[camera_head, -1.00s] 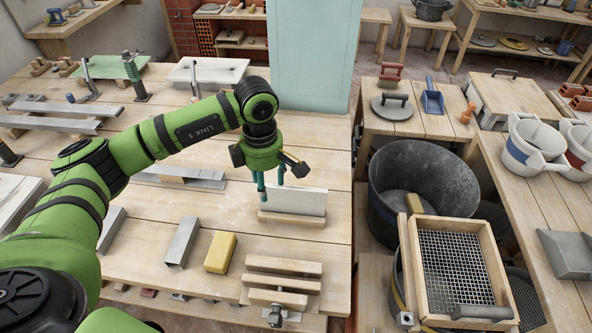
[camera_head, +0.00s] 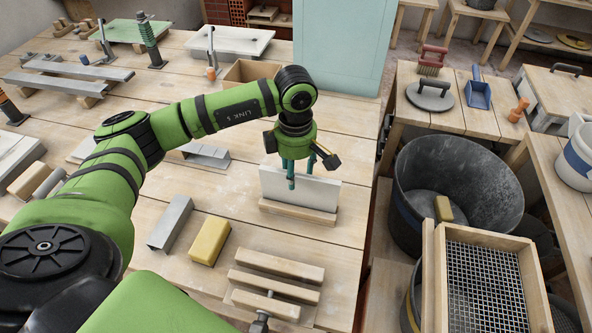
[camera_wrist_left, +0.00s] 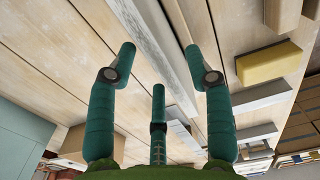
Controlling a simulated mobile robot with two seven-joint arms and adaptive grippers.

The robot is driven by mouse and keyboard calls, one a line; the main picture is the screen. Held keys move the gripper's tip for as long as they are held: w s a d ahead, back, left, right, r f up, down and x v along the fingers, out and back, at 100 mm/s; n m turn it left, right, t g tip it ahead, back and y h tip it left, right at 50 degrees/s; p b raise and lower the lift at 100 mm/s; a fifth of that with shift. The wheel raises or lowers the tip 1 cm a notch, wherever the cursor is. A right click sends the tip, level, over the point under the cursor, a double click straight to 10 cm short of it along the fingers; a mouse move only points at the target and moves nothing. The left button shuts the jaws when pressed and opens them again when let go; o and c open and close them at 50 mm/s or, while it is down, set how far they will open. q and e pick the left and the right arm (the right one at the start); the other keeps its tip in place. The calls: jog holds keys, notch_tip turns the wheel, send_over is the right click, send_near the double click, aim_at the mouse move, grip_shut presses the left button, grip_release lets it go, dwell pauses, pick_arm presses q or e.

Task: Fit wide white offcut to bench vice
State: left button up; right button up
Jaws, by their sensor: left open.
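The wide white offcut (camera_head: 318,189) is a thin pale slab standing on edge in a wooden holder (camera_head: 298,212). My left gripper (camera_head: 298,175) points down over it, with fingers overlapping the slab's upper part in the head view. In the left wrist view, the teal fingers (camera_wrist_left: 160,55) are spread apart and the offcut (camera_wrist_left: 150,30) runs between them; contact is not visible. The bench vice (camera_head: 275,274), with parallel wooden jaws and a metal screw, lies at the bench's front edge, its jaws apart and empty. My right gripper is not in view.
A yellow block (camera_head: 210,241) and a grey metal channel (camera_head: 171,223) lie left of the vice. A wooden box (camera_head: 250,73) stands behind the gripper. Right of the bench are a large black bucket (camera_head: 455,160) and a framed sieve (camera_head: 485,240).

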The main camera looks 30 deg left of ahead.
aim_at(299, 193)
pick_arm(q)
notch_tip(299, 193, down, 5)
jog(key=shift+s+f+p, duration=0.1)
jog(key=shift+f+p, duration=0.05)
jog(key=shift+p, duration=0.8)
jog(key=shift+f, duration=0.45)
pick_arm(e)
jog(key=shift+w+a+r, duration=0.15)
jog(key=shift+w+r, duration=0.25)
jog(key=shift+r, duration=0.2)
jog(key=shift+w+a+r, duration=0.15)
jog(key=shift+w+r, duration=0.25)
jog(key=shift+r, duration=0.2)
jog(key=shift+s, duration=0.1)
pick_arm(q)
grip_shut()
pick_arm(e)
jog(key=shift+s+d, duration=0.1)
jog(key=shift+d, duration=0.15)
